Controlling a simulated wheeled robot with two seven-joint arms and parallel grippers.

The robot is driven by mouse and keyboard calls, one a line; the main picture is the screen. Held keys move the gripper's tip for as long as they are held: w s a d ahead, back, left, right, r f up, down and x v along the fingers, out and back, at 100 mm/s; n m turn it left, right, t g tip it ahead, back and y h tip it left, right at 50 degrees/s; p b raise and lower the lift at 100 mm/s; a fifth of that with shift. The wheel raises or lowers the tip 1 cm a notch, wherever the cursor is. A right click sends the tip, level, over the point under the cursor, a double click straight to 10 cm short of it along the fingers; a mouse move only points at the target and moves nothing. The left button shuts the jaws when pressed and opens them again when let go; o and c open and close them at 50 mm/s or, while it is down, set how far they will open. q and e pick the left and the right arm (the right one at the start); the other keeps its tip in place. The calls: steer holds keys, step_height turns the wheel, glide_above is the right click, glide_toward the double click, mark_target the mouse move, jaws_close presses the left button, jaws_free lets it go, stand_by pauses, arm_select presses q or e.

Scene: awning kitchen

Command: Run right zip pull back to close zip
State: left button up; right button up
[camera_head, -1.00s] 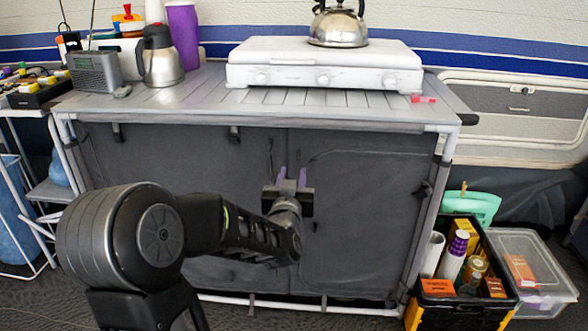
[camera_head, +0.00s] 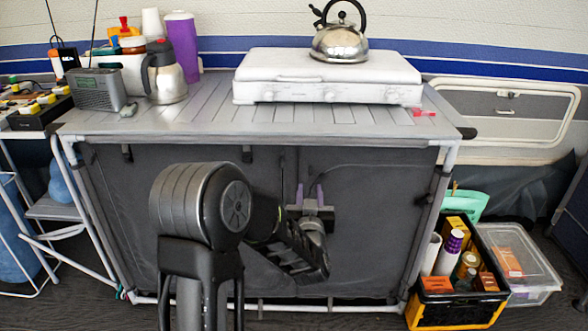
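The dark grey fabric front of the cupboard (camera_head: 370,230) hangs below the slatted counter. A thin curved zip line (camera_head: 350,166) runs across the upper part of its right panel, beginning near my gripper. The zip pull is too small and dark to make out. My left gripper (camera_head: 310,192) is in front of the panel, just right of the middle seam. Its two purple fingers point up with a gap between them, and nothing shows in it. Whether the fingers touch the fabric cannot be told. My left arm hides part of the lower front. My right gripper is not in view.
A white stove (camera_head: 325,92) with a steel kettle (camera_head: 340,42) stands on the counter (camera_head: 210,122). A steel jug (camera_head: 166,78) and radio (camera_head: 98,91) stand at left. A black and yellow crate (camera_head: 420,312) and clear box (camera_head: 535,285) sit at lower right.

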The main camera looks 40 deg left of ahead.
mark_target(310, 175)
arm_select(q)
steer(key=shift+w+d+r, duration=0.1)
steer(key=shift+r, duration=0.05)
steer(key=shift+w, duration=0.1)
steer(key=b+x, duration=0.1)
steer(key=x, duration=0.6)
steer(key=shift+w+a, duration=0.25)
jaws_close()
stand_by(1.4)
